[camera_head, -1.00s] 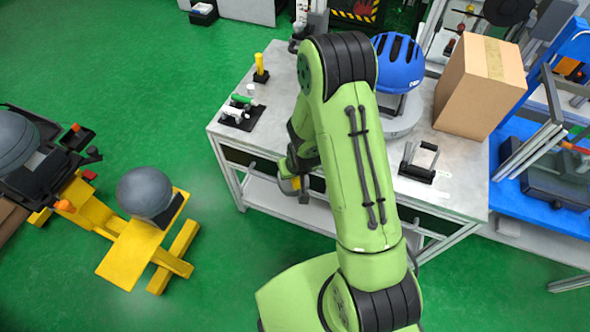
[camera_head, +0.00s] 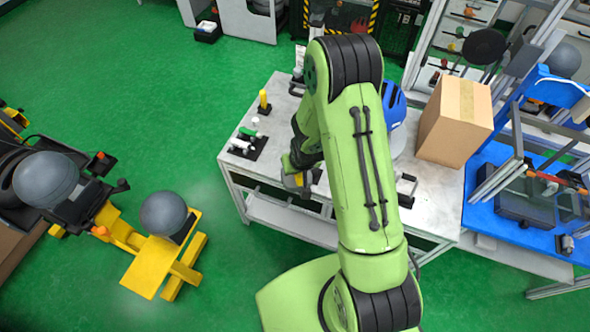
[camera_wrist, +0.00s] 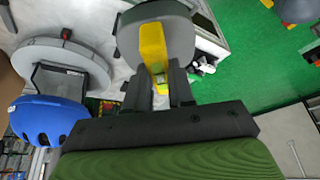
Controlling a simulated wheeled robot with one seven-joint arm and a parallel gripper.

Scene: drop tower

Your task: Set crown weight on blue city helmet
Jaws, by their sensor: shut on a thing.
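The blue city helmet (camera_head: 394,104) sits on a stand on the workbench, behind my arm in the head view, which hides part of it. In the wrist view the helmet (camera_wrist: 47,120) is at the lower left, beside the stand's round grey base (camera_wrist: 75,55). My gripper (camera_wrist: 155,88) is shut on the yellow handle of the crown weight, a rounded grey body (camera_wrist: 127,40). In the head view my gripper (camera_head: 297,178) is left of the helmet, at the bench's front edge. The weight is apart from the helmet.
A cardboard box (camera_head: 456,120) stands on the bench right of the helmet. A black tool holder (camera_head: 247,147) is at the bench's left end. A blue bench with a metal frame (camera_head: 520,215) is at right. Yellow stands with grey domes (camera_head: 165,217) are on the floor at left.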

